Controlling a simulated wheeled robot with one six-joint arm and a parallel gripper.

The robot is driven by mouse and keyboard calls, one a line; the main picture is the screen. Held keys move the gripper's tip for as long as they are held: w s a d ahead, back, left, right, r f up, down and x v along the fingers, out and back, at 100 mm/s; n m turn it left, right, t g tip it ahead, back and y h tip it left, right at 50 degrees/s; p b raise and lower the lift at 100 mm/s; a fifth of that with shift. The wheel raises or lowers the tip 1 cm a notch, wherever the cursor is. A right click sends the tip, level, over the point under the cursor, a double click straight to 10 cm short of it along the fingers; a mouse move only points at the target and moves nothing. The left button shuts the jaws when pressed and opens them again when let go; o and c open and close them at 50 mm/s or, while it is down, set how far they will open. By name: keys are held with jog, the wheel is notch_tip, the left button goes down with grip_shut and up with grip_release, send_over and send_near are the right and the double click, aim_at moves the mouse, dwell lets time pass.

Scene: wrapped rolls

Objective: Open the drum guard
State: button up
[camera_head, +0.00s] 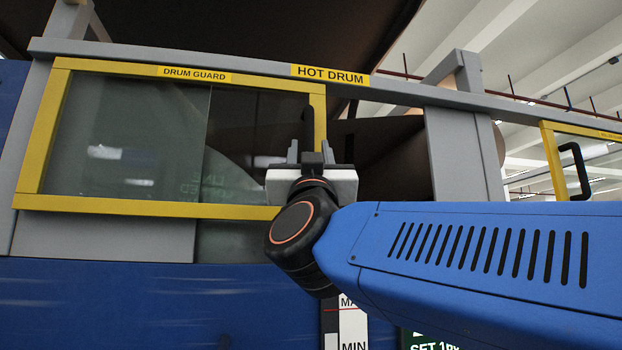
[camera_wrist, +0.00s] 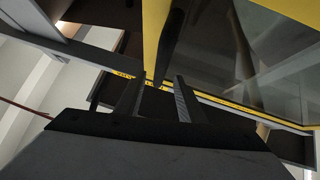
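The drum guard (camera_head: 120,210) is a yellow-framed clear panel at the upper left of the head view, with a "DRUM GUARD" label. Its black upright handle (camera_head: 309,122) is on the right frame bar; my gripper hides its lower part in the head view. My gripper (camera_head: 310,150) is in front of that bar, fingers pointing toward it. In the wrist view the fingers (camera_wrist: 157,80) stand apart, and the dark handle (camera_wrist: 171,45) shows between their tips with space to the sides. I cannot tell whether either finger touches it.
A grey beam with a "HOT DRUM" label (camera_head: 329,74) runs above the guard. Right of the guard is a dark gap, then a grey post (camera_head: 458,150). Another yellow-framed guard with a black handle (camera_head: 577,170) is at far right. A blue panel (camera_head: 130,305) lies below.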

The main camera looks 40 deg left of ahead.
jog(key=v, duration=1.1)
